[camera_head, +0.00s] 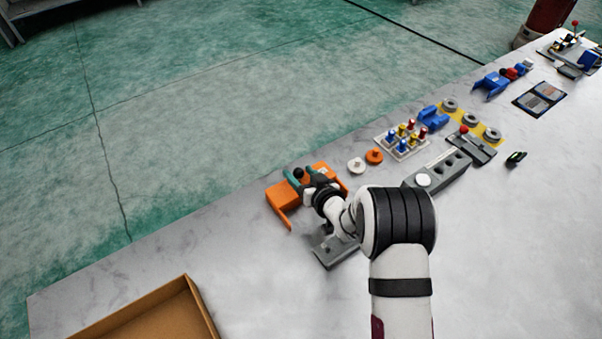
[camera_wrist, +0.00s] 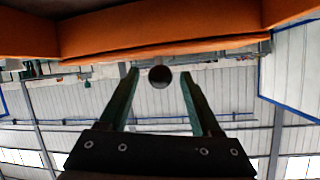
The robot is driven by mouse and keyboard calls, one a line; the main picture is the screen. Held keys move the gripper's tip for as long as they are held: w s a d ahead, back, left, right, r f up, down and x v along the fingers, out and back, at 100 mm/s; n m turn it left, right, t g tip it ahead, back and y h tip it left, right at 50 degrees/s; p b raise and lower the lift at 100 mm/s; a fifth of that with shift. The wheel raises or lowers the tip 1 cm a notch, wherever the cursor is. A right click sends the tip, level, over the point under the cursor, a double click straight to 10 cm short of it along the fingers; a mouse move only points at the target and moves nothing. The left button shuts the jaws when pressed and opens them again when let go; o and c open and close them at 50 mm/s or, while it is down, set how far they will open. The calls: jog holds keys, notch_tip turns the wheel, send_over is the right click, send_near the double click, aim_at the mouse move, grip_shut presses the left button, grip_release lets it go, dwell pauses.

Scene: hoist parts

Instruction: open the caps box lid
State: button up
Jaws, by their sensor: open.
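The orange caps box (camera_head: 277,194) stands near the table's far edge, left of centre in the head view. My arm covers much of it, so I cannot tell how its lid sits. A black ball knob (camera_head: 299,172) shows at the box, and it also shows in the wrist view (camera_wrist: 159,77). My gripper (camera_head: 301,176) is at the box with its two green fingers apart. In the wrist view my gripper (camera_wrist: 160,74) has the knob between its fingers, with gaps on both sides. An orange part of the box (camera_wrist: 165,35) spans the top of that view.
A grey part (camera_head: 336,250) lies beneath my arm. White and orange discs (camera_head: 374,156), a tray of coloured pegs (camera_head: 403,140) and a grey block with holes (camera_head: 440,170) stand to the right. An open cardboard box (camera_head: 160,315) is front left. The table's right front is clear.

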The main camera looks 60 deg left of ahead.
grip_shut()
dwell(1.4)
